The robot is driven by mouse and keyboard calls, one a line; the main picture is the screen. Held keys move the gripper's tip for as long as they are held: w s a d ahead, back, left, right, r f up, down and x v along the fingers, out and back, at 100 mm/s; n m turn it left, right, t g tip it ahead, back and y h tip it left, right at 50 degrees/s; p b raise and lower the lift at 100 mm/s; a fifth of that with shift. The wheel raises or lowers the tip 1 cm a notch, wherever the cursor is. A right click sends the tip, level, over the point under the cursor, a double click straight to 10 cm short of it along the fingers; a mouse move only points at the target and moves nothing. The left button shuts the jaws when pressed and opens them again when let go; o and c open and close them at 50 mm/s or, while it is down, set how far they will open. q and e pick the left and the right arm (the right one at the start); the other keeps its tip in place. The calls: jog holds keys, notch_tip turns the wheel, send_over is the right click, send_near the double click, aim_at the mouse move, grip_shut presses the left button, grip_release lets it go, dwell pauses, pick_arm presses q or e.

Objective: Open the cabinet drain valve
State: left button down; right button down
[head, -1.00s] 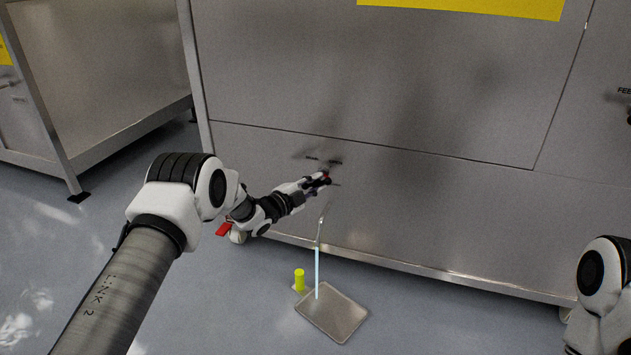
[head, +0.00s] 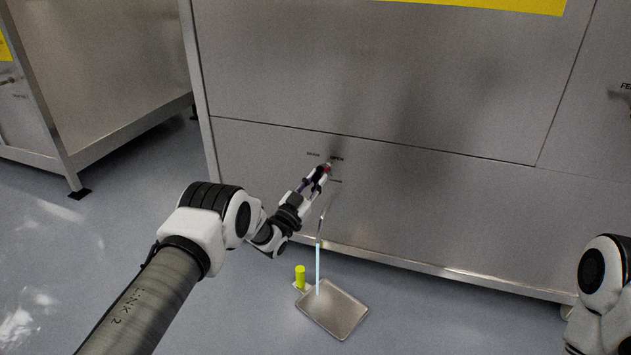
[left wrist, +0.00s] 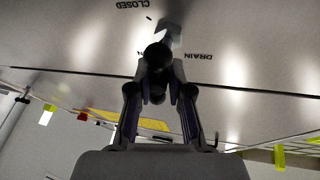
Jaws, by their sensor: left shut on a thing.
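In the head view OPEN is printed just above the gripper and another label just below. A thin drain pipe (head: 321,222) hangs below, and a pale blue stream (head: 318,268) falls from it to a tray. My right gripper is out of view.
The shallow metal tray (head: 340,316) lies on the floor under the pipe. Another steel cabinet (head: 100,80) stands at the left. The grey floor in front is otherwise clear.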

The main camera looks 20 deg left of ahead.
pick_arm(q)
jog(key=shift+d+f+n+t+y, duration=0.2)
jog(key=shift+n+y, duration=0.15)
jog(key=shift+n, duration=0.4)
jog(key=shift+d+f+n+t+y, duration=0.1)
jog(key=shift+d+n+t+y, duration=0.2)
jog(key=shift+n, duration=0.45)
jog(key=shift+a+r, duration=0.1)
jog(key=shift+r, duration=0.05)
jog(key=c, duration=1.2)
grip_release()
jog(key=shift+y, duration=0.25)
jog(key=shift+r+n, duration=0.1)
jog(key=shift+n, duration=0.2)
jog(key=shift+s+a, duration=0.2)
jog(key=v, duration=1.1)
jog(key=shift+s+f, duration=0.2)
